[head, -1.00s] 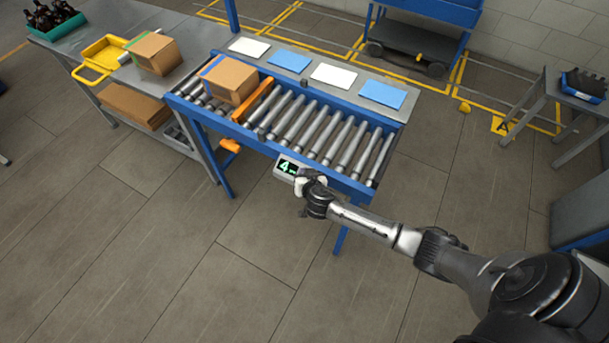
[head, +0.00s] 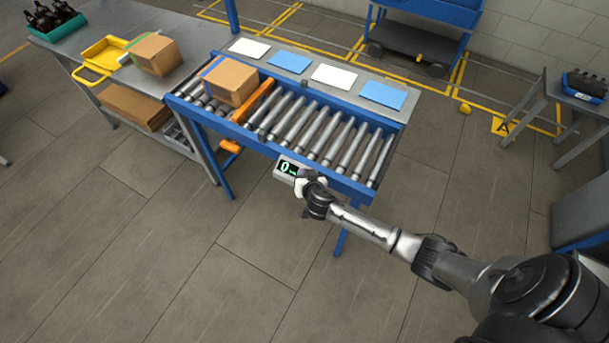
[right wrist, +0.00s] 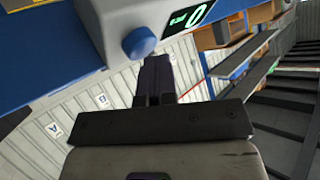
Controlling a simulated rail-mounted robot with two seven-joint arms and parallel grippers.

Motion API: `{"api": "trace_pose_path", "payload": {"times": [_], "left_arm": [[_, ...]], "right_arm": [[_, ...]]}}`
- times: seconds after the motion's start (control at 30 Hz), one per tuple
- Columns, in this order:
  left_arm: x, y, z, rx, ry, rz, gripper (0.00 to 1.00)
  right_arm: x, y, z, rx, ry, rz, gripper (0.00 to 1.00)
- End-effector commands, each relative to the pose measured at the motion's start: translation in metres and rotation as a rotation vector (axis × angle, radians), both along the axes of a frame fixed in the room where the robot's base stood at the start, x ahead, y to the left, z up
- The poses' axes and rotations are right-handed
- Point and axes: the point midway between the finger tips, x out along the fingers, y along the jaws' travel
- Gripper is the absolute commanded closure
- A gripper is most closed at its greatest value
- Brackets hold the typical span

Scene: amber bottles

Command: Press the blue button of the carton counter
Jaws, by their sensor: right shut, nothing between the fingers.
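The carton counter (head: 286,168) is a small light-grey box on the front rail of the roller conveyor, its dark display reading a green 0. It also shows large in the right wrist view (right wrist: 105,22). Its blue button (right wrist: 139,43) is a round knob on the near face, hidden in the head view by my gripper. My right gripper (head: 305,184) is shut and empty at the counter. In the right wrist view its fingers (right wrist: 156,75) end just below and right of the button; I cannot tell whether they touch it. My left gripper is not in view.
A carton (head: 230,80) stands on the conveyor (head: 320,130) behind an orange bar (head: 258,100). Another carton (head: 155,54) and a yellow tray (head: 100,55) are on the left bench. White and blue sheets lie along the conveyor's far side. The floor in front is clear.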

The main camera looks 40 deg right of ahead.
Motion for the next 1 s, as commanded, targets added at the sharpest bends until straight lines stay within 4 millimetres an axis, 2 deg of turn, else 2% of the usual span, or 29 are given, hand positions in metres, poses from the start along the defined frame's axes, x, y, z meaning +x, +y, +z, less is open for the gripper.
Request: {"api": "trace_pose_path", "payload": {"times": [0.27, 0.8, 1.0], "left_arm": [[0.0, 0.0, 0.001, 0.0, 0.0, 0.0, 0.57], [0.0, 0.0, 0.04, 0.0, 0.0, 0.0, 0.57], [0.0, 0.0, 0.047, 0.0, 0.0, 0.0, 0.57]], "right_arm": [[0.0, 0.0, 0.001, -0.001, 0.0, 0.0, 1.0], [-0.008, 0.023, 0.044, 0.001, -0.001, 0.0, 1.0], [-0.009, 0.028, 0.053, 0.0, -0.001, 0.001, 1.0]]}}
